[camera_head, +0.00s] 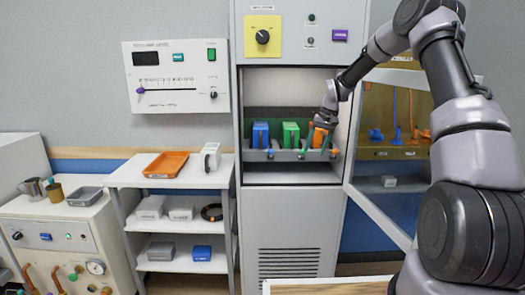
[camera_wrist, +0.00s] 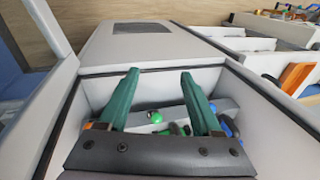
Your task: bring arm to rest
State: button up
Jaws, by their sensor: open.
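My arm reaches in from the right in the head view, and its wrist is in the open bay of the tall cabinet (camera_head: 290,220). My gripper (camera_wrist: 160,82) is open, with two green fingers spread apart and nothing held between them in the wrist view. In the head view the fingers are small and sit at the right end of the bay, close to an orange block (camera_head: 319,140). A green block (camera_head: 290,133) and a blue block (camera_head: 261,134) stand to its left. Whether the fingers touch anything is unclear.
The cabinet's glazed door (camera_head: 376,205) stands open on the right, close to my arm. A shelf cart at left carries an orange tray (camera_head: 166,164). A control box (camera_head: 176,76) hangs on the wall. Green knobs (camera_wrist: 156,116) lie beyond the fingers in the wrist view.

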jog(key=s+d+r+m+t+h, duration=0.1)
jog(key=s+d+r+t+h, duration=0.15)
jog(key=s+r, duration=1.75)
jog(key=s+r+m+t+y, duration=0.1)
jog(key=s+r+t, duration=0.1)
jog(key=s, duration=0.8)
jog(key=s+d+r+m+t, duration=0.1)
jog(key=s+r, duration=0.2)
jog(key=s, duration=0.7)
jog(key=shift+s+d+m+t+y, duration=0.25)
jog(key=shift+m+t+y, duration=0.05)
jog(key=shift+t+y, duration=0.05)
